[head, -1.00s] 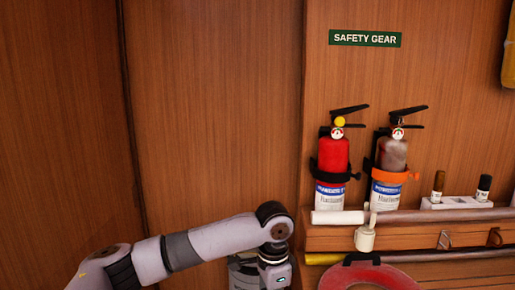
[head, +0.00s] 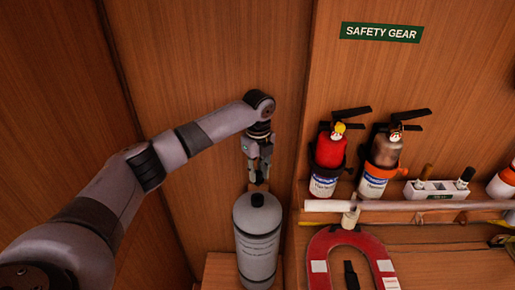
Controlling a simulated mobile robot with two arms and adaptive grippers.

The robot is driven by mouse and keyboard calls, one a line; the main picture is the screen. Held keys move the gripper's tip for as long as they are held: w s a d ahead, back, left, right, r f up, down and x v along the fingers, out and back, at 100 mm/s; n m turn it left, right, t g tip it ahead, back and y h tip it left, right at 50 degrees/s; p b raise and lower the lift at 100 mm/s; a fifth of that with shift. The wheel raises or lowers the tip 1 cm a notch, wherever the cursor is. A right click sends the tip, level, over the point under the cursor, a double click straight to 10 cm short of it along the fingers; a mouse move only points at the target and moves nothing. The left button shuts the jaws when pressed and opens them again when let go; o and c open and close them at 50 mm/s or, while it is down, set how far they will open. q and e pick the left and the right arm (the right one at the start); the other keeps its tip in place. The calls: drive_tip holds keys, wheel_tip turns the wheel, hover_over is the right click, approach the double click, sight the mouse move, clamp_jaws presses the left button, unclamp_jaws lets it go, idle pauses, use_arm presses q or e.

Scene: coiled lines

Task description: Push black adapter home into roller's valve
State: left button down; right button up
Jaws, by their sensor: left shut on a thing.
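A large grey cylinder (head: 258,240) with printed text stands upright at the lower middle, against the wood panel; it appears to be the roller. A small black piece (head: 257,200) sits at its top and appears to be the black adapter. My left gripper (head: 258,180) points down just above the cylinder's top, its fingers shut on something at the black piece. The fingers and the small scale hide the valve, and I cannot tell how deep the adapter sits. My right gripper is not in view.
Two fire extinguishers, one red (head: 330,150) and one grey-brown (head: 386,152), stand on a shelf at the right. A pale rod (head: 400,206) runs along the shelf edge. A red horseshoe-shaped ring (head: 318,250) lies below. The wood wall is close behind the gripper.

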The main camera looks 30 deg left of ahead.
sight(258, 184)
use_arm(q)
drive_tip(key=shift+w+a+r, duration=0.1)
drive_tip(key=shift+r, duration=0.2)
drive_tip(key=shift+f, duration=1.05)
wheel_tip(258, 184, down, 3)
drive_tip(key=shift+r, duration=0.15)
drive_tip(key=shift+f+b, duration=0.4)
drive_tip(key=shift+f, duration=0.2)
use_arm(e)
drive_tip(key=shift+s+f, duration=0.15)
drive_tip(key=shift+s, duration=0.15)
use_arm(q)
drive_tip(key=shift+p, duration=0.4)
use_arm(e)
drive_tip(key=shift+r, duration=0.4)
use_arm(q)
drive_tip(key=shift+f, duration=0.25)
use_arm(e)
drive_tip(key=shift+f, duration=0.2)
